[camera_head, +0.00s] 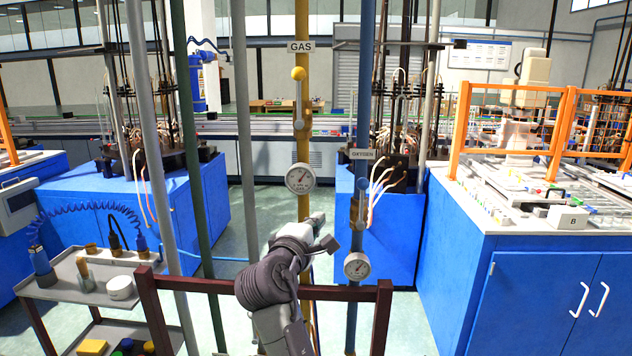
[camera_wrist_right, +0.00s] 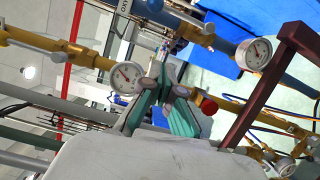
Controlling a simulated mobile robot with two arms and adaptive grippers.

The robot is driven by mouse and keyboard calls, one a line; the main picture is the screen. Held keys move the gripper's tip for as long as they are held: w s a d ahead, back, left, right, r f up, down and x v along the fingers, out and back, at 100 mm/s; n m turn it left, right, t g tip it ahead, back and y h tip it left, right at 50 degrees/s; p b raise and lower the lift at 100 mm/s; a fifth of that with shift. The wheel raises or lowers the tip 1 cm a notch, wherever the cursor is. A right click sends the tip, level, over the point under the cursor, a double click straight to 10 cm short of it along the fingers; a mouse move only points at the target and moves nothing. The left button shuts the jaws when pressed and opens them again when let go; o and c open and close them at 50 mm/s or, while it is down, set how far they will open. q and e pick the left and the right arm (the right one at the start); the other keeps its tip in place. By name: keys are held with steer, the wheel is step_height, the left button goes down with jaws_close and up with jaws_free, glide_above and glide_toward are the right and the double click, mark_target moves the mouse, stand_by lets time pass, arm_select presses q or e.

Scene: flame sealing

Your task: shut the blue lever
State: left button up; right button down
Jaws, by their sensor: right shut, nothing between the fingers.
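The blue lever (camera_head: 361,186) has a blue knob and stands upright along the blue oxygen pipe (camera_head: 363,100), above a brass valve body (camera_head: 357,212). In the wrist view, the lever's blue knob (camera_wrist_right: 152,5) shows at the top edge, with its bar lying along the pipe. My right gripper (camera_head: 322,229) is shut and empty, to the left of the blue pipe and lower than the lever, apart from it in the picture. Its green fingers (camera_wrist_right: 164,88) show in the wrist view. My left gripper is not in view.
The yellow gas pipe (camera_head: 303,130) with its yellow-knobbed lever (camera_head: 298,74) and gauge (camera_head: 300,179) stands left of the blue pipe. A second gauge (camera_head: 357,266) is on the blue pipe. A dark red rail (camera_head: 345,292) crosses in front. A cart (camera_head: 75,283) stands left.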

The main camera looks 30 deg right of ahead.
mark_target(362, 204)
steer(key=r, duration=0.1)
steer(key=s+r, duration=0.1)
steer(key=shift+r+h, duration=0.3)
steer(key=shift+w+d, duration=0.1)
steer(key=s+d+p+x, duration=0.1)
steer(key=p+x, duration=0.5)
steer(key=x, duration=0.6)
steer(key=shift+s+d+p, duration=0.3)
steer(key=shift+d, duration=0.35)
